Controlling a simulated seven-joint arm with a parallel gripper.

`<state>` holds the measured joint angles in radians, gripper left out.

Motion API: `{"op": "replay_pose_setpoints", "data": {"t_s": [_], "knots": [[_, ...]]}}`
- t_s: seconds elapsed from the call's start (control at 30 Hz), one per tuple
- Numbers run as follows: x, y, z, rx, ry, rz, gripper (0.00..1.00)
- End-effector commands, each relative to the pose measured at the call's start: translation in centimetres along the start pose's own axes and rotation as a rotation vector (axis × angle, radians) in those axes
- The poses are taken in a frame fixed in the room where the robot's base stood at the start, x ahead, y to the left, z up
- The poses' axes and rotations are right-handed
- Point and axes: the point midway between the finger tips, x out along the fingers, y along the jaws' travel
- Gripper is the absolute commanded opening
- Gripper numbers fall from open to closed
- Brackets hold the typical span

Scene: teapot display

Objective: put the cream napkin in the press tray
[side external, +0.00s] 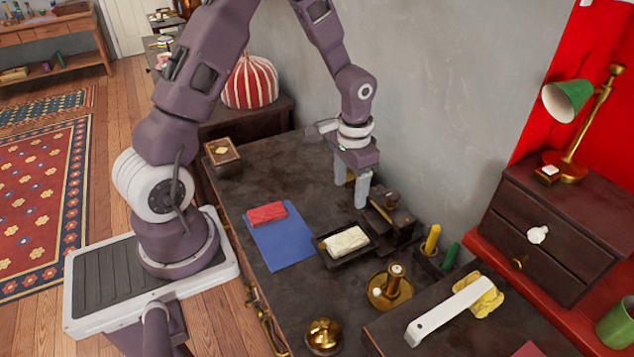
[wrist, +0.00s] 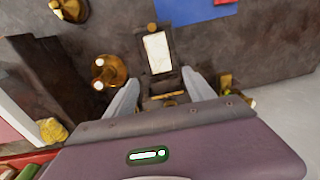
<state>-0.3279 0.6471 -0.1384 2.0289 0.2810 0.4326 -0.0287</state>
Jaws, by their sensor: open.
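The cream napkin (side external: 348,241) is a folded cream block lying flat in a dark, shallow tray (side external: 334,262) on the table. In the wrist view the napkin (wrist: 157,52) lies inside the tray's dark rim (wrist: 143,62). The dark press (side external: 397,218) stands just behind the tray, toward the wall. My gripper (side external: 350,194) is open and empty, raised near the press and behind the napkin. In the wrist view its fingers (wrist: 161,76) stand apart, on either side of the tray's near end. Nothing is between them in contact.
A red folded cloth (side external: 267,214) lies on a blue mat (side external: 283,243) left of the tray. A brass candlestick (side external: 391,289) stands close on the tray's right, with a brass domed object (side external: 324,336) nearer. A small box (side external: 222,157) sits far left. The table's left middle is clear.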

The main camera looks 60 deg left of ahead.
Motion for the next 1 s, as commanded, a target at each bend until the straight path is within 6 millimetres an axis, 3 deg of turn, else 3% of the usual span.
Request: {"op": "replay_pose_setpoints", "data": {"t_s": [0.03, 0.1, 0.2, 0.3, 0.37, 0.5, 0.6, 1.0], "knots": [[-3.6, 0.3, 0.2, 0.005, 0.042, -0.027, 0.63], [-8.8, 1.2, 1.5, 0.002, 0.096, -0.056, 0.63], [-15.4, 2.9, 5.0, -0.008, 0.183, -0.075, 0.63], [-20.5, 4.9, 10.0, -0.019, 0.279, -0.062, 0.63], [-22.3, 6.0, 13.0, -0.022, 0.332, -0.041, 0.63], [-23.9, 7.6, 18.1, -0.019, 0.415, 0.015, 0.63], [-24.1, 8.2, 19.7, -0.016, 0.440, 0.039, 0.63], [-24.2, 8.2, 20.0, -0.016, 0.447, 0.043, 0.63]]}}
